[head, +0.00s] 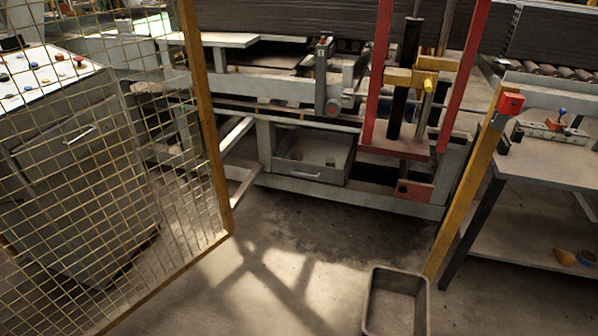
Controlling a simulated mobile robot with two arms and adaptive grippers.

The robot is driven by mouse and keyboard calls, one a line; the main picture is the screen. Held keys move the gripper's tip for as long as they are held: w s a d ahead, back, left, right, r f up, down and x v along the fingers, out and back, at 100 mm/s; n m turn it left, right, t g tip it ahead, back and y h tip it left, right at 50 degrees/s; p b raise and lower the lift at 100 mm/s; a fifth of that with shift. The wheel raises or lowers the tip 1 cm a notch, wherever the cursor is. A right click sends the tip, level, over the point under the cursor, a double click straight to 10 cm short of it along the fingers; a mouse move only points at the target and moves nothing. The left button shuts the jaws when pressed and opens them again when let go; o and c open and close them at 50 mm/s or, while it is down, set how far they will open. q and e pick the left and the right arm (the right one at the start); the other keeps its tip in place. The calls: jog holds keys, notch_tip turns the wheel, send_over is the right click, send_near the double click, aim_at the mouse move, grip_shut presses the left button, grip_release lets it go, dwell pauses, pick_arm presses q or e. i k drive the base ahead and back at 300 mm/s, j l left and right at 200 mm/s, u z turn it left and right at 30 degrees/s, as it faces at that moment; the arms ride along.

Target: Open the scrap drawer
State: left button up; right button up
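A grey metal drawer (310,172) sits low in the frame of the machine, at the centre of the head view. It has a small pale bar handle on its front face. I can see into its open top, where a few small dark shapes lie. The drawer front sits about level with the machine's lower rail, and I cannot tell whether it is fully shut. Neither of my grippers is in view.
A yellow-framed mesh gate (110,185) stands at the left, before a grey cabinet with a handle. A yellow post (465,195) and a workbench (555,168) stand at the right. A grey bin (373,305) sits on the floor in front. The floor between is clear.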

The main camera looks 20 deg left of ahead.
aim_at(315, 146)
jog(key=i+j, duration=0.25)
jog(key=i, duration=0.15)
jog(key=i+j+z, duration=0.15)
jog(key=i, duration=0.25)
jog(key=j, duration=0.1)
